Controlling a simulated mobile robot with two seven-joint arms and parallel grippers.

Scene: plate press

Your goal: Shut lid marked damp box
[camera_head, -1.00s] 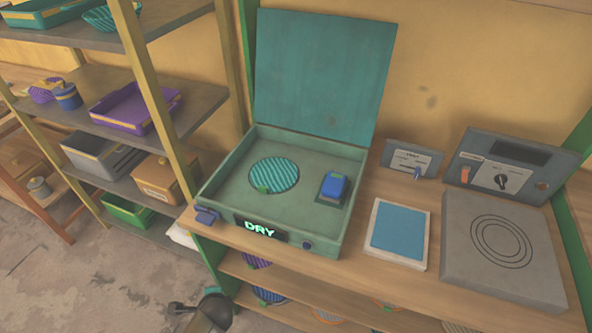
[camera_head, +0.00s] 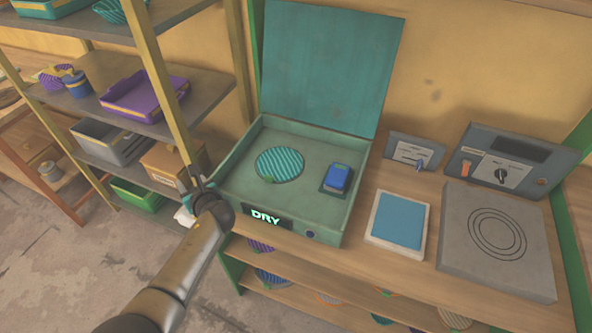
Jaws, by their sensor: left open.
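A green box (camera_head: 226,203) stands on the wooden bench with its teal lid (camera_head: 330,65) raised upright at the back. A display on its front reads DRY (camera_head: 265,217); I see no damp marking. Inside lie a striped teal round plate (camera_head: 279,164) and a blue block (camera_head: 337,178) on a dark green base. My left gripper (camera_head: 199,177) is at the box's front left corner, seen edge-on, open and apparently empty. It hides the latch corner; whether it touches the box I cannot tell. My right gripper is out of view.
A shelf rack with a purple tray (camera_head: 146,99) and other containers stands left, its post (camera_head: 168,85) close to my left gripper. A white-framed blue pad (camera_head: 398,222), a grey plate with rings (camera_head: 497,236) and control panels (camera_head: 507,163) are right of the box.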

